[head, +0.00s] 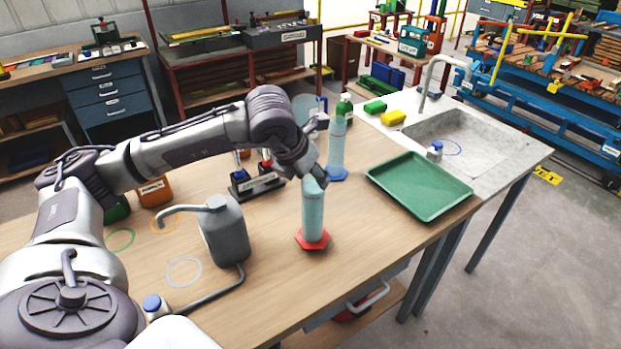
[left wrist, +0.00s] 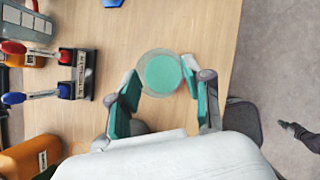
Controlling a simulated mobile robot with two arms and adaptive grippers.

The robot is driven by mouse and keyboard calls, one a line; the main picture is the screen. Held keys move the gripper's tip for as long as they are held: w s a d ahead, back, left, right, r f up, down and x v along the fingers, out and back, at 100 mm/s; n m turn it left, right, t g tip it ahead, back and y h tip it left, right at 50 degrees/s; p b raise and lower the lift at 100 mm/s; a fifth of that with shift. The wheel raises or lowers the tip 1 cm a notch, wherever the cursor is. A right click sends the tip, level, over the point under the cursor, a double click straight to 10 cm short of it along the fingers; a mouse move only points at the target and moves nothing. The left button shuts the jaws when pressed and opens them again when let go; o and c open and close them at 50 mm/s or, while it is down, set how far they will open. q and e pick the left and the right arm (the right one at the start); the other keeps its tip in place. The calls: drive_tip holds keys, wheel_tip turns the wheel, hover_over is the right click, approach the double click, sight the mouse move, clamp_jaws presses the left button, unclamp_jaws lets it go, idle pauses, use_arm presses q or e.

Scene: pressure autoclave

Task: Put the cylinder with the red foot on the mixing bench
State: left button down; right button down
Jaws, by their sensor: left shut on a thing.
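The cylinder with the red foot (head: 313,213) stands upright over the near wooden bench (head: 375,228), full of pale green liquid. Its red foot appears at or just above the bench top; I cannot tell whether it touches. My left gripper (head: 316,180) is shut on the cylinder near its top. A similar cylinder with a blue foot (head: 337,145) stands just behind. No label readable here identifies the mixing bench. My right gripper is not in view.
A green tray (head: 420,211) lies right of the cylinder, before a sink (head: 460,130). A grey jerrycan (head: 222,235) stands to the left. A small rack (head: 257,186) and an orange container (head: 155,192) are behind it. The bench's front edge is close.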

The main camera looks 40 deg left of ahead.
sight(313, 210)
use_arm(q)
drive_tip(key=shift+f, duration=0.9)
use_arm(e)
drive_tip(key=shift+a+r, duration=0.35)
use_arm(q)
drive_tip(key=shift+f, duration=0.1)
drive_tip(key=shift+f, duration=0.1)
drive_tip(key=shift+c, duration=2.4)
unclamp_jaws()
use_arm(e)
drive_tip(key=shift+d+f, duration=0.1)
